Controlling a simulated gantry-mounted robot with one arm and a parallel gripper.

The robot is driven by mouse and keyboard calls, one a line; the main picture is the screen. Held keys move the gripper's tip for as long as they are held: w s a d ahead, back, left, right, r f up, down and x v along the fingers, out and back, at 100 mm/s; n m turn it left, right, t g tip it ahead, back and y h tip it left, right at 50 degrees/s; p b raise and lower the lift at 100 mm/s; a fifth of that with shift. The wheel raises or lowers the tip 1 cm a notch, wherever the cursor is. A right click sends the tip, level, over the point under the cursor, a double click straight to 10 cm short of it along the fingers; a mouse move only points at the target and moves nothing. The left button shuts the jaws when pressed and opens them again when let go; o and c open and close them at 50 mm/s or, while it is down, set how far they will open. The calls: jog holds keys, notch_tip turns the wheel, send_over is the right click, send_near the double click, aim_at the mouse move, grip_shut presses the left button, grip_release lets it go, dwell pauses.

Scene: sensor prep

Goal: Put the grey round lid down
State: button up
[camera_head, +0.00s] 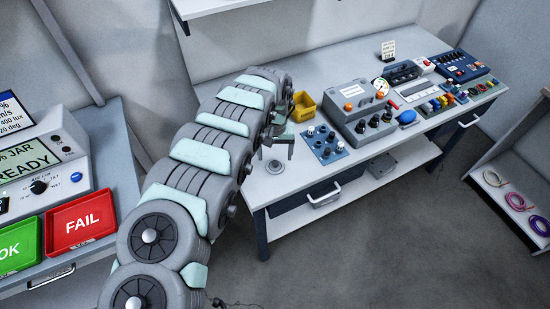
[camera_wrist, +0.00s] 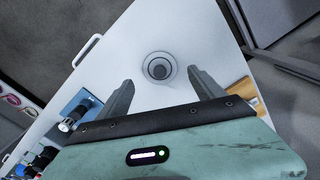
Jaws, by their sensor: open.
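The grey round lid (camera_wrist: 158,68) lies on the white table top in the wrist view, ahead of my gripper (camera_wrist: 160,88) and centred between its two fingers. The fingers are spread apart and do not touch the lid, which has a darker round knob in its middle. In the head view the lid (camera_head: 275,167) shows small near the table's left front corner. My gripper (camera_head: 279,140) is just above it there, its fingers partly hidden by my arm.
A blue board (camera_head: 325,143) with knobs lies right of the lid, and a yellow bin (camera_head: 303,106) stands behind. A grey device box (camera_head: 355,110) stands farther right. The white table top (camera_head: 290,190) is bare around the lid, close to its front edge.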

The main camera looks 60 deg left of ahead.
aim_at(275, 163)
notch_tip(275, 163, up, 8)
jog(key=shift+f+p, duration=0.15)
jog(key=shift+p, duration=0.2)
dwell(0.5)
